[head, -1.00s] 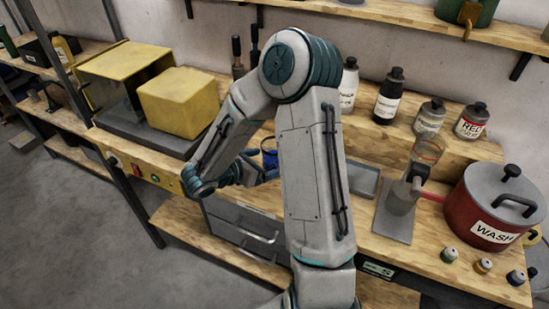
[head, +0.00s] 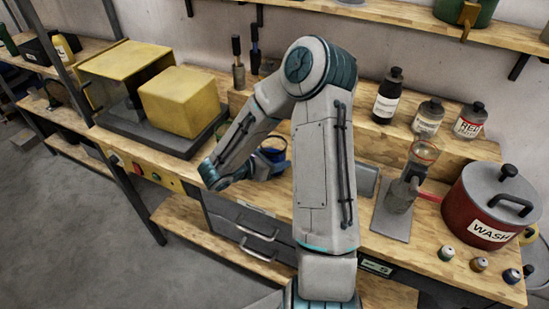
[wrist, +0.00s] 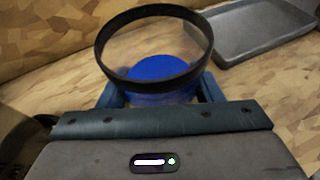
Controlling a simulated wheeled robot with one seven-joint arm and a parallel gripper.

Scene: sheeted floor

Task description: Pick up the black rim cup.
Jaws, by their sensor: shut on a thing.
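The black rim cup (wrist: 153,13) fills the upper middle of the wrist view. It has a dark round rim, clear-looking sides and a blue bottom. My gripper (wrist: 160,98) has one blue finger on each side of the cup and is shut on it. In the head view the cup (head: 274,142) shows as a small blue shape with a dark rim just beyond my gripper (head: 268,156), over the wooden bench. My fingertips are partly hidden by the cup. I cannot tell whether the cup's base touches the bench.
A grey tray (wrist: 262,35) lies to the right of the cup. A yellow box machine (head: 180,102) stands left. A clamp stand (head: 395,205), a red WASH pot (head: 492,207) and small jars (head: 479,264) are at right. Bottles (head: 388,95) line the raised shelf behind.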

